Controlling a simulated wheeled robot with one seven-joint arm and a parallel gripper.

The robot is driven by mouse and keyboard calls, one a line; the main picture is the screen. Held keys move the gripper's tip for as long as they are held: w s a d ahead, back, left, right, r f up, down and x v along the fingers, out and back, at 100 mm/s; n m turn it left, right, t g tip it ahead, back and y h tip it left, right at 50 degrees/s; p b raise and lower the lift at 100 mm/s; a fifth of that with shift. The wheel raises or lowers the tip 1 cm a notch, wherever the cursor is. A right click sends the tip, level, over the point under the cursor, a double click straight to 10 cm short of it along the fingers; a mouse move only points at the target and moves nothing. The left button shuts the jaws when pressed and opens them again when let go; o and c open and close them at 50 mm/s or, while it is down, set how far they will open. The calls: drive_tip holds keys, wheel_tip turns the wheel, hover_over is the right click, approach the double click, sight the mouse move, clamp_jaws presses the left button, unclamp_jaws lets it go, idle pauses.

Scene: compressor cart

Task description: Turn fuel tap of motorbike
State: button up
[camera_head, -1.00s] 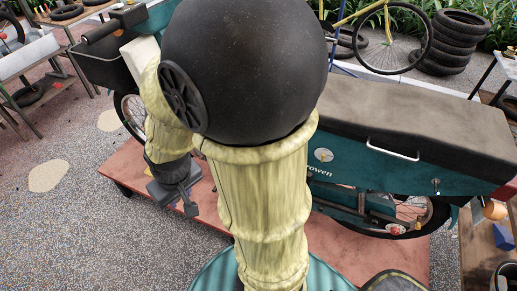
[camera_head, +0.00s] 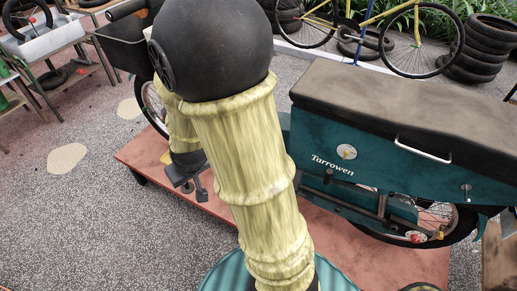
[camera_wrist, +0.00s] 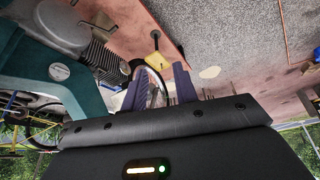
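My gripper (camera_head: 188,182) is low beside the bike, left of my arm. In the wrist view my gripper (camera_wrist: 160,88) has its two dark fingers apart with nothing held between them. A yellow piece (camera_wrist: 158,62) shows just beyond the fingertips. I cannot make out the fuel tap for certain; my arm covers the bike's middle in the head view.
The reddish platform (camera_head: 136,152) lies under the bike, with speckled paving (camera_head: 90,215) open at the left. Benches (camera_head: 62,50) stand at the back left. A yellow bicycle (camera_head: 383,16) and stacked tyres (camera_head: 482,50) are behind. A wooden edge (camera_head: 499,258) is at the right.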

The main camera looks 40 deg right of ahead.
drive_tip(key=w+d+f+t+h+b, duration=0.1)
drive_tip(key=w+d+f+h+b, duration=0.25)
drive_tip(key=f, duration=0.45)
drive_tip(key=w+d+f+t+h+b, duration=0.1)
drive_tip(key=w+d+f+h+b, duration=0.1)
drive_tip(key=w+d+f+b, duration=0.35)
drive_tip(key=s+d+f+n+h+b, duration=0.3)
drive_tip(key=d+h, duration=0.5)
drive_tip(key=h, duration=0.3)
wheel_tip(320, 180, down, 3)
drive_tip(key=shift+s+f+n+b, duration=0.1)
drive_tip(key=shift+s+n+b, duration=0.15)
drive_tip(key=shift+n+b, duration=0.7)
drive_tip(key=shift+w+m, duration=0.15)
drive_tip(key=shift+m, duration=0.1)
drive_tip(key=b+x, duration=0.1)
drive_tip(key=x, duration=1.6)
drive_tip(key=shift+d, duration=0.15)
